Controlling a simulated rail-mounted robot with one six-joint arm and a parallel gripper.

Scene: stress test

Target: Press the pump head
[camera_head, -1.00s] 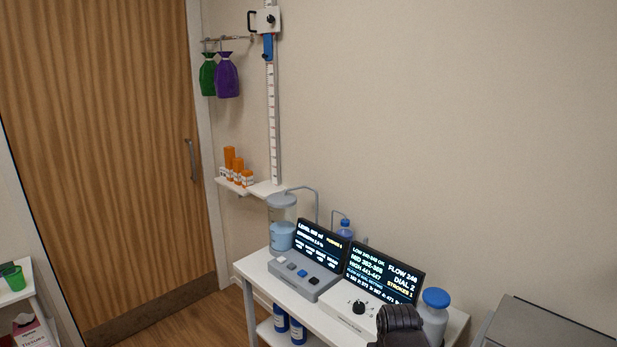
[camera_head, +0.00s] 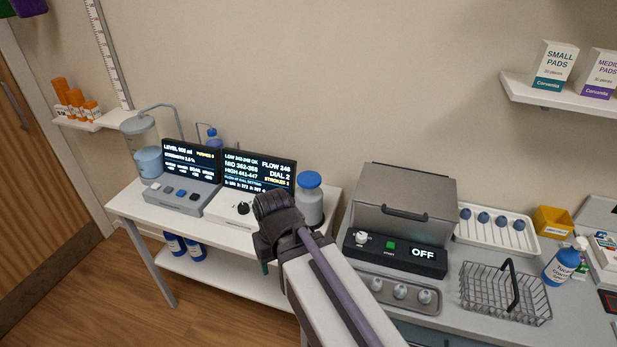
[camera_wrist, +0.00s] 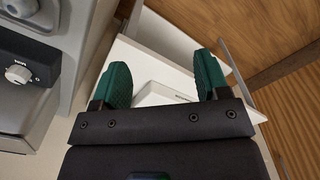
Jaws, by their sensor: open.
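A grey-white canister with a round blue head (camera_head: 309,180) stands at the right end of the white table (camera_head: 134,206). It looks like the pump, though no label confirms this. Left of it is a white console with a black dial (camera_head: 242,208) and a screen (camera_head: 262,172) reading FLOW 246, DIAL 2. My arm reaches up from the bottom, its wrist in front of the canister's left side. In the wrist view my gripper (camera_wrist: 162,66) is open, its two green fingers wide apart with nothing held between them. In the head view the wrist mostly hides the fingers.
A grey console with buttons (camera_head: 183,192) and a clear vessel of blue liquid (camera_head: 148,160) stand on the table's left. A blue bottle (camera_head: 212,137) stands behind the screens. Right are a lidded grey machine (camera_head: 404,200), wire basket (camera_head: 505,292) and blue pump bottle (camera_head: 561,266).

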